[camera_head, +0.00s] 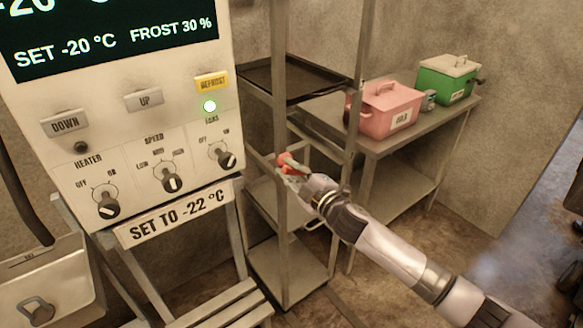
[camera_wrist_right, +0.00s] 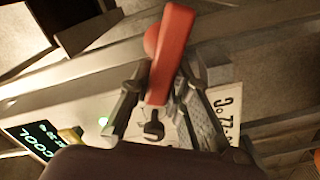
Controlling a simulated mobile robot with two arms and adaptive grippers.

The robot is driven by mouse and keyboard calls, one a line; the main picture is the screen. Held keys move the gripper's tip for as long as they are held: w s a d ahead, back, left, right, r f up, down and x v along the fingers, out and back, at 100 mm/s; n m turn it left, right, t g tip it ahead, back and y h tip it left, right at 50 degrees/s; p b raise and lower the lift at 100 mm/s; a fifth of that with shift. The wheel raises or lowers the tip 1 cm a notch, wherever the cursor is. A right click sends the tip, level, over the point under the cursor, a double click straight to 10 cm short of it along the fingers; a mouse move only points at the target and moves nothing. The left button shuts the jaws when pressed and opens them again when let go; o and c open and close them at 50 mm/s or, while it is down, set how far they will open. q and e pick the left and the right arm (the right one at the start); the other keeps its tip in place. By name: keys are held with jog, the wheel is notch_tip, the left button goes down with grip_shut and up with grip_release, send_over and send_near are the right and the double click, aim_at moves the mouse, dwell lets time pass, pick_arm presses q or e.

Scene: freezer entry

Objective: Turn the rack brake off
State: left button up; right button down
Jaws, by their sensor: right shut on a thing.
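The rack (camera_head: 283,110) is a tall metal frame with shelves in the middle of the head view. A red brake lever (camera_head: 286,159) sits on its upright; it shows large in the right wrist view (camera_wrist_right: 171,50). My right gripper (camera_head: 293,176) comes in from the lower right and is shut on the lever, with one finger on each side of it. The lever's pivot is partly hidden, and I cannot tell which brake setting it is in. My left gripper is not in view.
A control panel (camera_head: 140,120) with buttons and knobs stands close on the left, above a "SET TO -22 °C" sign (camera_head: 180,215). Behind the rack, a table (camera_head: 425,127) holds a pink box (camera_head: 386,112) and a green box (camera_head: 447,82). Floor shows at the lower right.

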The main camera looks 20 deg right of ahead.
jog(key=shift+a+f+n, duration=0.1)
jog(key=shift+f+n, duration=0.1)
jog(key=shift+n, duration=0.75)
jog(key=shift+a+f+n, duration=0.1)
jog(key=shift+f+n, duration=0.05)
jog(key=shift+n, duration=0.8)
jog(key=c, duration=1.5)
grip_release()
jog(key=v, duration=1.2)
